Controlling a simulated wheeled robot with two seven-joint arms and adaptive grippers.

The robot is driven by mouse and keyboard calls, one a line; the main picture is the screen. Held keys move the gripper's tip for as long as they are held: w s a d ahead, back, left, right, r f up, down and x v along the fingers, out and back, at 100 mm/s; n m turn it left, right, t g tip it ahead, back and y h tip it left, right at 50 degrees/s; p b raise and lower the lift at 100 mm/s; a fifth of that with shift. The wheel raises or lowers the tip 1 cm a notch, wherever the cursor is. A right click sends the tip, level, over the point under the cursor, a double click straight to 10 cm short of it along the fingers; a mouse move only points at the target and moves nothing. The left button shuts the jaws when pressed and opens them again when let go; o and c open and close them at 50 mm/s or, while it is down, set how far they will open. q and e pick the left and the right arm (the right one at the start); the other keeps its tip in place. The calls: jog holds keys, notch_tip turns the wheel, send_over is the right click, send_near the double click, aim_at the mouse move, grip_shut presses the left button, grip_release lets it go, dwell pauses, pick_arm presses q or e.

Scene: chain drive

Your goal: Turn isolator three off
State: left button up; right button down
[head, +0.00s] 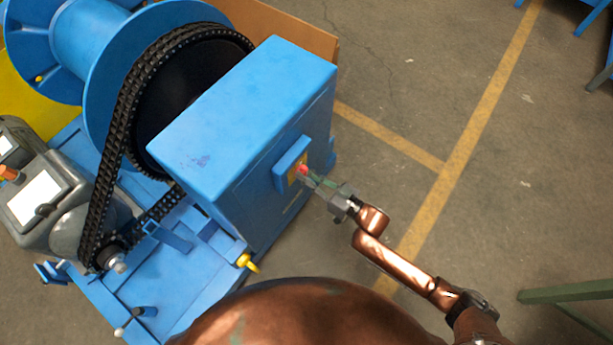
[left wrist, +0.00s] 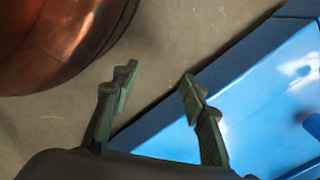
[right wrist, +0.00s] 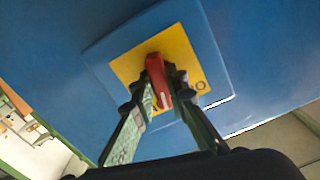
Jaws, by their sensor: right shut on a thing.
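A red isolator handle (right wrist: 157,80) stands out from a yellow plate (right wrist: 185,50) on a blue switch box in the right wrist view. In the head view the red handle (head: 303,170) shows on the side of the large blue cabinet (head: 250,110). My right gripper (head: 311,178) reaches it from the right, its fingers (right wrist: 161,95) on either side of the handle and shut on it. An "O" mark shows on the plate, right of the handle. No number can be read. My left gripper (left wrist: 157,82) is open and empty near blue metal, in the left wrist view only.
A chain (head: 113,150) runs around a large dark sprocket beside the cabinet, next to a blue drum (head: 90,35). A yellow-tipped part (head: 247,262) sticks out at the cabinet's foot. The floor (head: 430,90) right of the cabinet is open.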

jog(key=n+p, duration=0.2)
jog(key=n, duration=0.3)
jog(key=shift+n, duration=0.3)
jog(key=n, duration=0.2)
jog(key=shift+n+p, duration=0.3)
jog(key=shift+p, duration=0.05)
jog(key=shift+s+a+n, duration=0.1)
jog(key=shift+n, duration=1.6)
pick_arm(q)
jog(key=s+a+f, duration=0.1)
jog(key=s+f, duration=0.5)
jog(key=shift+s+f, duration=0.15)
jog(key=shift+s, duration=0.1)
jog(key=shift+s+f, duration=0.1)
jog(key=shift+s, duration=0.15)
pick_arm(e)
jog(key=c, duration=1.9)
grip_release()
jog(key=shift+c, duration=0.2)
pick_arm(q)
jog(key=shift+w, duration=0.2)
